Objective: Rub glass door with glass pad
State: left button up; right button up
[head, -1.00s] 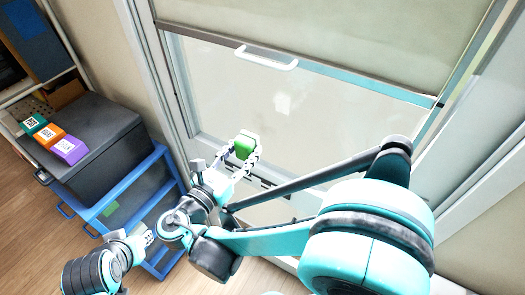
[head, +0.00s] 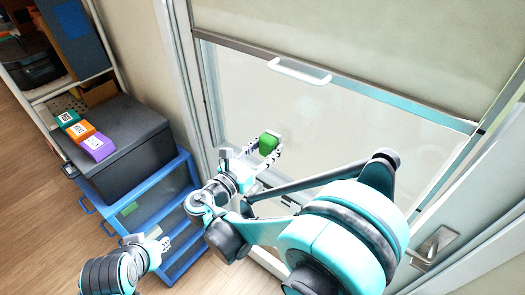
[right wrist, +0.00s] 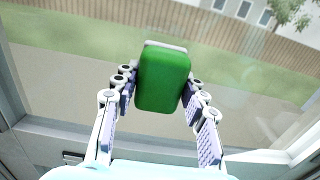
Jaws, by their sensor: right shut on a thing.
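The glass pad (head: 269,143) is a green block with a pale backing. It also shows in the right wrist view (right wrist: 163,75), between the fingers. My right gripper (head: 267,150) is shut on the pad and holds it in front of the lower left part of the glass door (head: 345,130). I cannot tell whether the pad touches the glass. In the right wrist view, a fence and grass show through the pane. My left gripper (head: 158,243) is at the lower left, away from the door; its fingers are too small to tell open from shut.
A roller blind (head: 380,40) covers the upper pane, with a white bar handle (head: 300,70) at its lower edge. A metal door handle (head: 433,246) is at lower right. A blue rack (head: 160,205) with a dark box (head: 120,130) stands left of the door.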

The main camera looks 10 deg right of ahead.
jog(key=shift+x, duration=1.05)
dwell(0.6)
